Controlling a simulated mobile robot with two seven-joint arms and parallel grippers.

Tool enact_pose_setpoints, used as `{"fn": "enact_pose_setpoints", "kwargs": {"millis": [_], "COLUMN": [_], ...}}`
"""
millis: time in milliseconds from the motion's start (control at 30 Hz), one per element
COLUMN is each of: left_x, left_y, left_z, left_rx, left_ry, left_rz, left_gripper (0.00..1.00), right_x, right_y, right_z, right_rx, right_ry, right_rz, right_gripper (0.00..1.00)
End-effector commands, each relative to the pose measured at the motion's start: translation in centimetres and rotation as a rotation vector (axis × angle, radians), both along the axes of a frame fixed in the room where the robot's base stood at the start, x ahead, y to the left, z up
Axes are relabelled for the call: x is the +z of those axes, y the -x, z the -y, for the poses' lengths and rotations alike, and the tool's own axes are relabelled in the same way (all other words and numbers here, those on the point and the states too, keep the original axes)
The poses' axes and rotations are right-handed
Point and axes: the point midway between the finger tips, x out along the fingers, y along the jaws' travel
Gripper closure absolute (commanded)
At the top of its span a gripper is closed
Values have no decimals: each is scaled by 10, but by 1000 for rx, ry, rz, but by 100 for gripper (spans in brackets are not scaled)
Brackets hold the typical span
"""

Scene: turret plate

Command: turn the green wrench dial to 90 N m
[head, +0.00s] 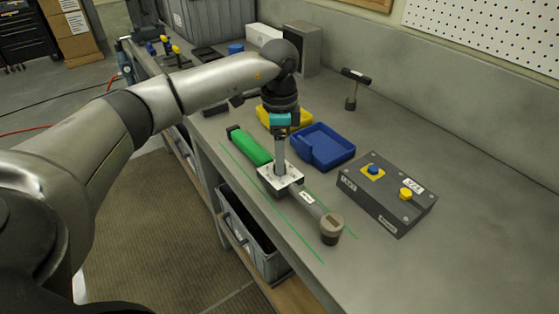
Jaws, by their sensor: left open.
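The wrench lies slantwise on the bench, with a green handle (250,145) at its upper left end. A white square plate (291,184) sits around its middle. A grey shaft (308,200) with a small white label runs on to a round brownish-grey head (332,226) at the lower right. The dial's markings are too small to read. My left gripper (280,168) points straight down over the white plate, with its open fingers at or just above it. The fingers hide part of the plate, and I cannot tell whether they touch anything there. My right gripper is out of view.
A blue tray (322,158) and a yellow tray (298,118) lie behind the wrench. A dark box (382,207) with blue and yellow knobs stands to the right. A hammer-like tool (352,100) stands farther back. Green lines mark the bench.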

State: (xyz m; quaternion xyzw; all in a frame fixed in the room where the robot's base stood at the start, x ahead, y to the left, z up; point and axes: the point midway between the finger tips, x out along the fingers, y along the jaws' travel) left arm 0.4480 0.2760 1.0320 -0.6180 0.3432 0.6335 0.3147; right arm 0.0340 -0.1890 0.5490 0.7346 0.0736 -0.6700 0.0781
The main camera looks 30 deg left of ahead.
Motion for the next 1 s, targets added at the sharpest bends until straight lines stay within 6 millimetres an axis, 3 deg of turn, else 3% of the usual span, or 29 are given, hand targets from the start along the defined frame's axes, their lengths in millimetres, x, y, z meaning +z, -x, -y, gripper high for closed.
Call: {"fn": "enact_pose_setpoints", "kwargs": {"millis": [200, 467, 1000], "left_x": [-17, -18, -17], "left_y": [0, 0, 0], "left_z": [1, 1, 1], "left_rx": [-1, -1, -1], "left_ry": [-1, 0, 0], "left_rz": [1, 1, 1], "left_gripper": [33, 33, 92], "right_x": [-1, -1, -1], "right_y": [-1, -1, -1], "right_z": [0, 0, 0], "right_rx": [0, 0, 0], "right_ry": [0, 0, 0], "right_rz": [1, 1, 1], "right_gripper": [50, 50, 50]}}
